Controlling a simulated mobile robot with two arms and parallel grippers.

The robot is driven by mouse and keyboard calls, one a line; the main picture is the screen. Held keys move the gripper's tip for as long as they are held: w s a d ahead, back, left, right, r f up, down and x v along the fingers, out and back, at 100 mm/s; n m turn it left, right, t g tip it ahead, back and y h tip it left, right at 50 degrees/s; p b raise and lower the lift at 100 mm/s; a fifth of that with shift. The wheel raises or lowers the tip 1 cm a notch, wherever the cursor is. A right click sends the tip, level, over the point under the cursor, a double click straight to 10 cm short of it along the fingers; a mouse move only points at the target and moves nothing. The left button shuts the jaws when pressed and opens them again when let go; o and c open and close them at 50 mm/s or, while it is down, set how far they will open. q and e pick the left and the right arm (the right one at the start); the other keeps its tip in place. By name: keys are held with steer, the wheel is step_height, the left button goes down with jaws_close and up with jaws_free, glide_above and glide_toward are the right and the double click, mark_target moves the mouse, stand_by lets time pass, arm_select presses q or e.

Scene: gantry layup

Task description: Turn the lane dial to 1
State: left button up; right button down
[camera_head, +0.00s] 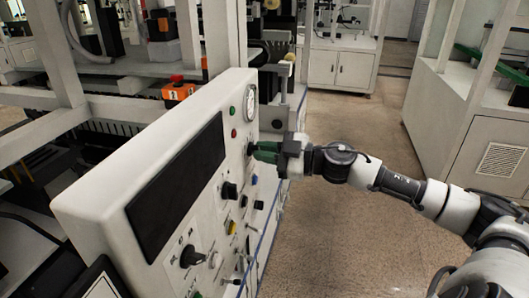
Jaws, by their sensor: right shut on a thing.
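A white control panel (80,205) stands tilted at the left, with a dark screen (180,185) and several knobs and buttons. My right gripper (262,151) reaches in from the right, and its green fingers are shut on a small black dial (250,148) on the upper right of the panel face. The fingers partly hide this dial, and its setting cannot be read. Two other black dials, a middle one (229,190) and a lower one (191,256), are untouched. The labels are too small to read, so I cannot tell which is the lane dial. My left gripper is not in view.
A round gauge (250,102), a green lamp and a red lamp sit at the panel's upper end. An orange box (179,92) with a red button is behind the panel. Open floor (345,225) lies to the right, with a white cabinet (470,130) beyond.

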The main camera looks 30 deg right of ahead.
steer(key=n+b, duration=0.3)
steer(key=n, duration=0.8)
steer(key=shift+d+r, duration=0.1)
steer(key=shift+n+b, duration=0.3)
steer(key=shift+n, duration=0.1)
steer(key=c, duration=1.2)
jaws_free()
